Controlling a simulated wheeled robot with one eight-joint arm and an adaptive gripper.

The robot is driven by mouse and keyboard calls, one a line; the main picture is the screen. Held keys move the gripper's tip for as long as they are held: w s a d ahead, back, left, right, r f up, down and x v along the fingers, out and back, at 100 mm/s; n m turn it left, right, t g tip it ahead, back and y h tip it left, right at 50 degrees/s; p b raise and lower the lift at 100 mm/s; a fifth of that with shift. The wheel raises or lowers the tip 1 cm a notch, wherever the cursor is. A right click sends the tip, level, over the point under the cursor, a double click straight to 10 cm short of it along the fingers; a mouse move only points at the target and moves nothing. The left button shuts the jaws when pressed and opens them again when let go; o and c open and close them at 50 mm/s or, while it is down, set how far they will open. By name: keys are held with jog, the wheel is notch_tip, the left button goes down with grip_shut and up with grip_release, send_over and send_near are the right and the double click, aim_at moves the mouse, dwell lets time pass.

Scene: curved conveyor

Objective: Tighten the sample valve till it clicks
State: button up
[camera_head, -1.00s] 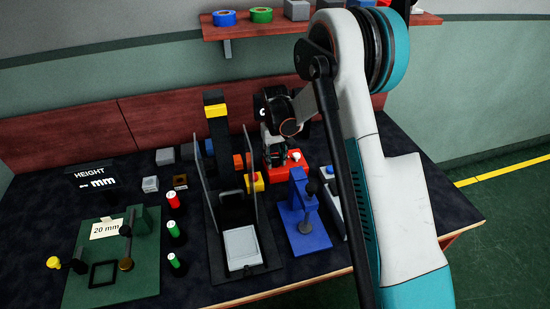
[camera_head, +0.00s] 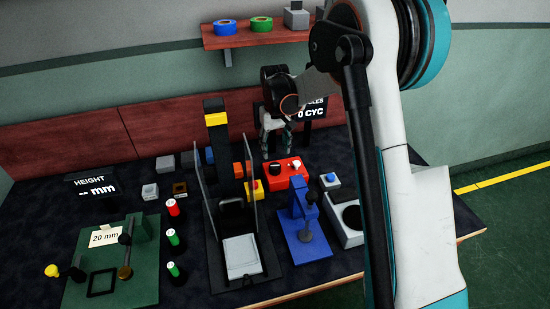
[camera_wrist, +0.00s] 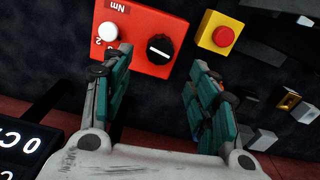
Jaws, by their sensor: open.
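A red box (camera_head: 284,173) marked "Nm" stands on the bench in the head view, with a white button and a black knob on top. In the wrist view the black knob (camera_wrist: 160,49) has a white pointer line, and the white button (camera_wrist: 108,31) is left of it. I cannot tell which part is the sample valve. My gripper (camera_head: 276,145) is open and empty, behind and above the red box. In the wrist view its fingers (camera_wrist: 160,68) are spread, with the knob beyond the gap between the tips.
A yellow box with a red button (camera_wrist: 223,36) is beside the red box. A blue press (camera_head: 303,235) stands in front, and a black fixture with upright side walls (camera_head: 212,240) stands left. A counter display (camera_head: 312,110) is close behind my gripper.

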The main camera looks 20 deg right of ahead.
aim_at(275, 166)
jog(key=shift+r, duration=1.5)
notch_tip(275, 166, down, 11)
jog(key=n, duration=1.2)
jog(key=shift+r, duration=0.2)
jog(key=c, duration=1.1)
